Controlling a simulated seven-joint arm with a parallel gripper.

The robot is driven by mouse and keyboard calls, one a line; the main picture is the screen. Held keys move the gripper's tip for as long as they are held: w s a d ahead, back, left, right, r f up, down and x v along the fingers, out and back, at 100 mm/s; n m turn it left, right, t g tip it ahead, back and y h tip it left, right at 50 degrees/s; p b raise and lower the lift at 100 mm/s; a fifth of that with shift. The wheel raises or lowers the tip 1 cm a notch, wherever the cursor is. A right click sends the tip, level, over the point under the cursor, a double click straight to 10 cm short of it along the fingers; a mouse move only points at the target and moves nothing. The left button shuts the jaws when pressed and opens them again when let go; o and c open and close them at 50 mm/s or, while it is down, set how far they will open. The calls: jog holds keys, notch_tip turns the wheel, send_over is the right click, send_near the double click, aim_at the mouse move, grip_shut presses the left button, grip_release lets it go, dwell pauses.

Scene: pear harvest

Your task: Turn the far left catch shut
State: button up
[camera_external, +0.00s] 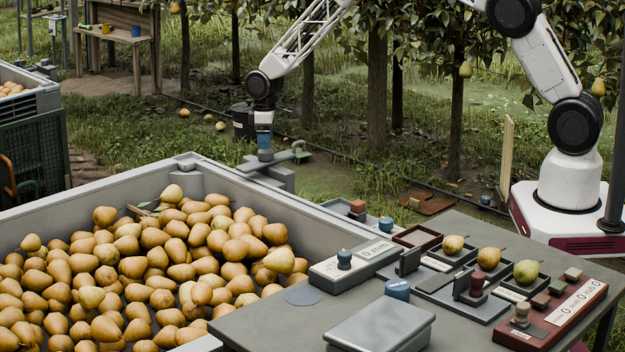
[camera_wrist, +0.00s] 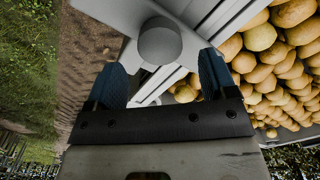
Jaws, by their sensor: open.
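The catch (camera_external: 298,152) is a grey piece with a lever arm, on a block at the crate's far right rim. In the wrist view a round grey knob (camera_wrist: 160,42) stands on its pale flat plate. My gripper (camera_external: 264,154) points down over the catch. In the wrist view my gripper (camera_wrist: 160,80) is open, with one blue finger on each side of the knob. I cannot tell whether the fingers touch it.
The large grey crate (camera_external: 230,178) is full of pears. A table (camera_external: 450,235) in front holds a scale (camera_external: 355,262), trays with single pears, stamps and a grey box (camera_external: 380,325). Trees and low branches stand behind my arm. Grass lies beyond the crate.

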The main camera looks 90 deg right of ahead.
jog(key=shift+r, duration=1.55)
jog(key=shift+r, duration=0.1)
jog(key=shift+a+r, duration=0.2)
jog(key=shift+r, duration=0.05)
jog(key=s+a+r, duration=0.4)
jog(key=a+r, duration=0.3)
jog(key=r, duration=0.2)
jog(key=s+a+r+t, duration=0.1)
jog(key=s+a+r, duration=0.4)
jog(key=r, duration=0.4)
jog(key=s+a+r, duration=0.4)
jog(key=a+r, duration=0.4)
jog(key=r, duration=0.1)
jog(key=s+a+r, duration=0.4)
jog(key=s+a, duration=0.1)
jog(key=s, duration=0.3)
jog(key=s+a+r+t, duration=0.1)
jog(key=s+a+r, duration=0.4)
jog(key=s, duration=0.3)
jog(key=s+a+r, duration=0.4)
jog(key=s+a, duration=0.2)
jog(key=s, duration=0.3)
jog(key=s+a, duration=0.2)
jog(key=s, duration=0.7)
jog(key=s+a+f, duration=0.1)
jog(key=s+a, duration=0.2)
jog(key=s, duration=0.6)
jog(key=shift+s+a+f+t, duration=0.15)
jog(key=shift+s+f+t, duration=0.1)
jog(key=shift+s+t, duration=0.1)
